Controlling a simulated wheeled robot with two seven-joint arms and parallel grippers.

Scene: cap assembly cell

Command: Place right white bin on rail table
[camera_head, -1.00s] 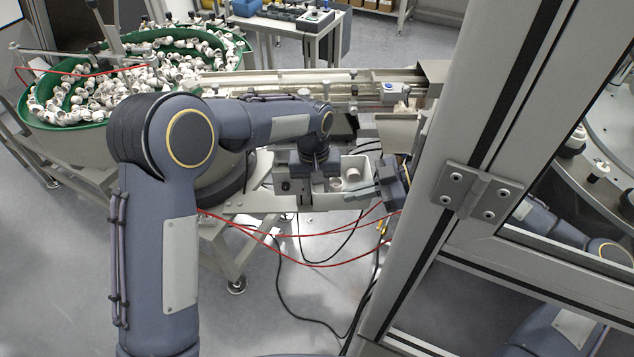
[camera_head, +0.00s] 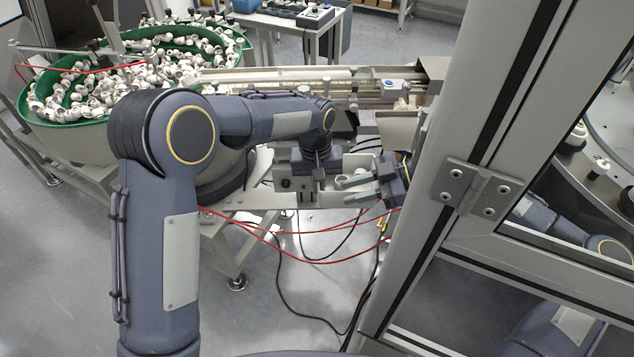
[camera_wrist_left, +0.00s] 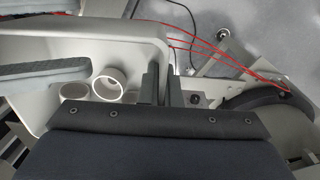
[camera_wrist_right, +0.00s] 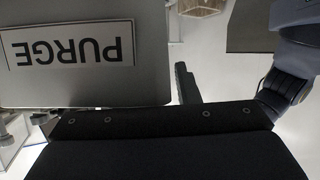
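The white bin (camera_head: 356,163) is at the front edge of the rail table (camera_head: 262,168) in the head view, partly hidden by my grippers. The left wrist view shows its pale wall (camera_wrist_left: 130,35) and white round caps (camera_wrist_left: 108,84) inside. My left gripper (camera_head: 319,182) has its fingers (camera_wrist_left: 162,86) close together on both sides of the bin's wall. My right gripper (camera_head: 355,189) is at the bin's right end, its fingers apart. One finger shows in the right wrist view, beside a panel with a PURGE label (camera_wrist_right: 70,45); the other is hidden. I cannot tell whether the bin touches the table.
A green-rimmed bowl (camera_head: 30,115) full of white caps stands at the left. The rail (camera_head: 300,77) runs behind the bin. A door frame (camera_head: 470,120) stands close on the right. Red and black cables (camera_head: 300,235) hang below the table.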

